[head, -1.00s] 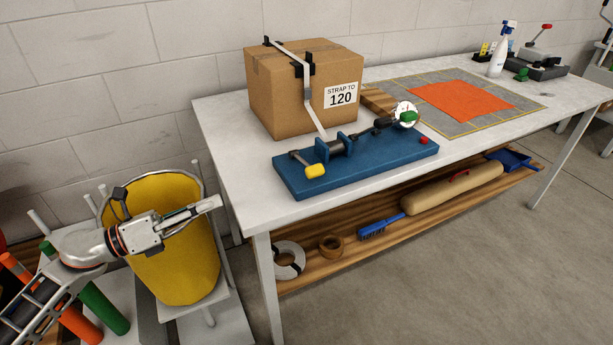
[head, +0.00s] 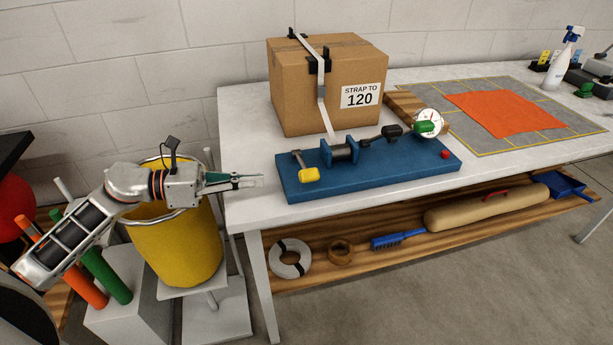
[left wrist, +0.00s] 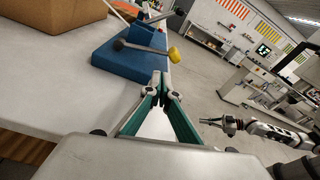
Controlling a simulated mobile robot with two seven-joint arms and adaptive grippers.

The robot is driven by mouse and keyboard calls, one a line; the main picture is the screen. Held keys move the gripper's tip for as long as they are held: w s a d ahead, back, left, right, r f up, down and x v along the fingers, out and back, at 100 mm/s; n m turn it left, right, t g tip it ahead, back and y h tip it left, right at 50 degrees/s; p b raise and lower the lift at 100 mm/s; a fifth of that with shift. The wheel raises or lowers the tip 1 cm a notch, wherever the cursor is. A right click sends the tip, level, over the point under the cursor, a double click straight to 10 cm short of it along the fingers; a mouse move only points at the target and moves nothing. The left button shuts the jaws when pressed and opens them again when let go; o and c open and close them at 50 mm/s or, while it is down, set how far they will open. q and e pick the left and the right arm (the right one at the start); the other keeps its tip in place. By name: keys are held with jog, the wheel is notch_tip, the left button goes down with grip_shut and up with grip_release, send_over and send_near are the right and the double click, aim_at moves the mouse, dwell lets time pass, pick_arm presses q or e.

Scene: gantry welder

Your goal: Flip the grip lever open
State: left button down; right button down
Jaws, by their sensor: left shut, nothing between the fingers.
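A blue base plate (head: 400,177) lies on the table with a strap tensioner on it. A short lever with a yellow end (head: 308,175) is at its left. A dark lever with a black end (head: 391,132) reaches right toward a green piece (head: 428,127) by a white dial (head: 429,117). I cannot tell which is the grip lever. My left gripper (head: 260,181) is shut and empty, left of the plate and apart from it. In the left wrist view its fingertips (left wrist: 161,80) are below the yellow-ended lever (left wrist: 173,53). My right gripper (left wrist: 206,121) shows small there.
A strapped cardboard box (head: 300,95) stands behind the plate. The white table (head: 245,140) has its left edge by my left gripper. A yellow bin (head: 180,245) stands below my left arm. A lower shelf (head: 390,262) holds rolls and a brush.

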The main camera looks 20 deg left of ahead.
aim_at(297, 185)
dwell(0.3)
pick_arm(q)
jog(key=shift+w+d, duration=0.25)
jog(key=shift+d, duration=0.15)
jog(key=p+x, duration=0.1)
jog(key=x, duration=0.7)
jog(key=shift+r, duration=0.1)
jog(key=shift+w+d, duration=0.25)
jog(key=shift+d, duration=0.1)
jog(key=shift+d+f, duration=0.1)
jog(key=shift+f, duration=0.1)
jog(key=shift+r, duration=0.1)
